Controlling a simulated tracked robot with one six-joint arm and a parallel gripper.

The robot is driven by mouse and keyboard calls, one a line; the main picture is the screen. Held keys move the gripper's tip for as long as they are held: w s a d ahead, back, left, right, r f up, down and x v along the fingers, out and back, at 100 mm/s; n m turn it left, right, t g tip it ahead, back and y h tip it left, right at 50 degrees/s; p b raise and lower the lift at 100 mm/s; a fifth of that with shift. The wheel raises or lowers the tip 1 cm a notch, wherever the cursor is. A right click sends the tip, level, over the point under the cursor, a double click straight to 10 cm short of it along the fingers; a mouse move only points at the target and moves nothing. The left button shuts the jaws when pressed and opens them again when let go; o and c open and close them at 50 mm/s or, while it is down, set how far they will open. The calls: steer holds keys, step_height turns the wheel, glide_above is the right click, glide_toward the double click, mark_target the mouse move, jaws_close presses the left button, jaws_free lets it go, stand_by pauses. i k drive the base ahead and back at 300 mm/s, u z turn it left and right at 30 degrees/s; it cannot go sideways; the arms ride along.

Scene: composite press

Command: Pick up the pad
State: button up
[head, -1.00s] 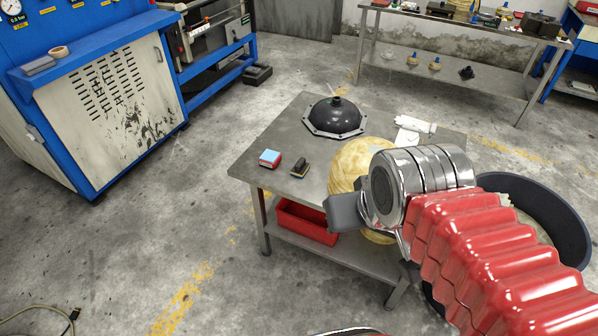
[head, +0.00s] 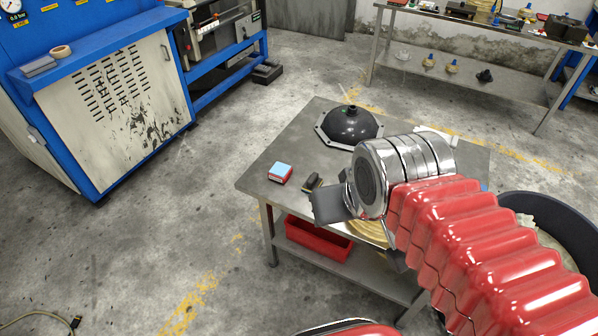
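A small block with a light blue top and red sides (head: 280,172), which looks like the pad, lies near the front left edge of the metal table (head: 262,187). A small dark block with a yellowish part (head: 312,183) lies just right of it. My gripper (head: 333,204) is over the table's front, right of and nearer than the pad, apart from it. One grey finger shows; the rest of the gripper is hidden, so its opening cannot be seen. The gripper partly covers the dark block.
A black dome on a flanged base (head: 349,124) stands at the table's back. A yellowish round thing (head: 368,232) is mostly hidden behind my arm. A red bin (head: 318,238) sits on the lower shelf. A dark round tub (head: 552,222) stands at right.

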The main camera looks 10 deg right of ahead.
mark_target(313, 181)
steer(key=u, duration=0.55)
steer(key=i, duration=1.1)
steer(key=u, duration=0.3)
